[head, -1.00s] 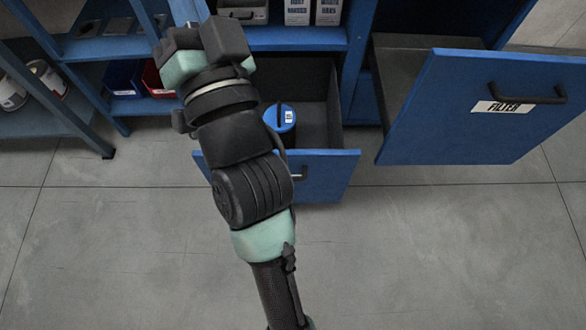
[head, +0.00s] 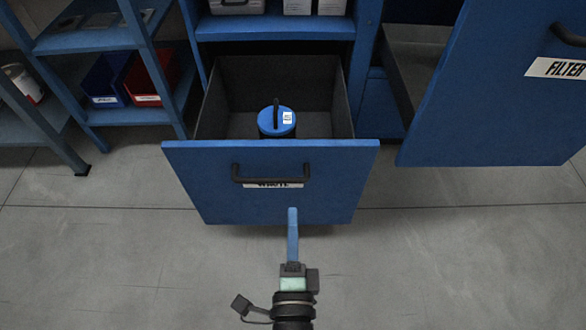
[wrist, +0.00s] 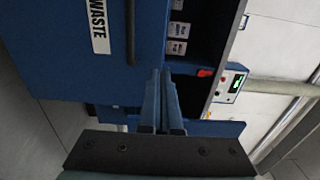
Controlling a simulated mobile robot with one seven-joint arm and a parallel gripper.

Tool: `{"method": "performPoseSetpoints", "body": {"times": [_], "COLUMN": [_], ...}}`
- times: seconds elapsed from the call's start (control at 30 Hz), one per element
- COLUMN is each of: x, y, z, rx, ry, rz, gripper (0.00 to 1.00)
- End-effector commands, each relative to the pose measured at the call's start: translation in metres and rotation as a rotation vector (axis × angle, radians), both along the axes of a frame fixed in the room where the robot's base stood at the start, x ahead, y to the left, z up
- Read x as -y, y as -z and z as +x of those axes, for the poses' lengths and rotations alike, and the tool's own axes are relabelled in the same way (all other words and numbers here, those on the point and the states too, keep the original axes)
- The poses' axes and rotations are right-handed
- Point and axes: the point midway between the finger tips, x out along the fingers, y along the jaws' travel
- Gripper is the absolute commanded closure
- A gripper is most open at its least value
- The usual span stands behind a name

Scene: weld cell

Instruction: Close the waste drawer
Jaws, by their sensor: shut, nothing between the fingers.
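The waste drawer (head: 220,190) stands pulled out of the blue cabinet, its grey inside open to view. Its blue front carries a dark bar handle and a label partly hidden by the handle in the head view. In the wrist view the drawer front (wrist: 65,65) shows at upper left with the label "WASTE". A blue-lidded canister (head: 277,121) with a black handle stands inside the drawer. My gripper (head: 292,212) is shut and empty, its blue fingers pointing at the lower drawer front, below the handle. I cannot tell whether the tips touch it. The fingers also show in the wrist view (wrist: 161,75).
A blue shelf at the left holds a blue bin (head: 106,80) and a red bin (head: 148,78). White boxes stand on the cabinet shelf above. The floor (head: 430,270) in front is clear.

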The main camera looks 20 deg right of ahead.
Motion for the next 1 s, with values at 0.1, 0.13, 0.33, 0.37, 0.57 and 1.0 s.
{"method": "performPoseSetpoints", "body": {"times": [0.1, 0.13, 0.33, 0.37, 0.57, 1.0], "x": [0.003, 0.004, 0.014, 0.016, 0.025, 0.038], "y": [-0.001, -0.002, -0.003, -0.003, -0.003, -0.002], "z": [0.009, 0.012, 0.045, 0.050, 0.084, 0.132], "rx": [0.003, 0.004, 0.005, 0.005, 0.004, 0.002], "ry": [0.003, 0.004, 0.003, 0.003, 0.001, -0.001], "rz": [0.002, 0.002, 0.001, 0.000, -0.002, -0.001], "gripper": [1.00, 1.00, 1.00, 1.00, 1.00, 1.00]}}
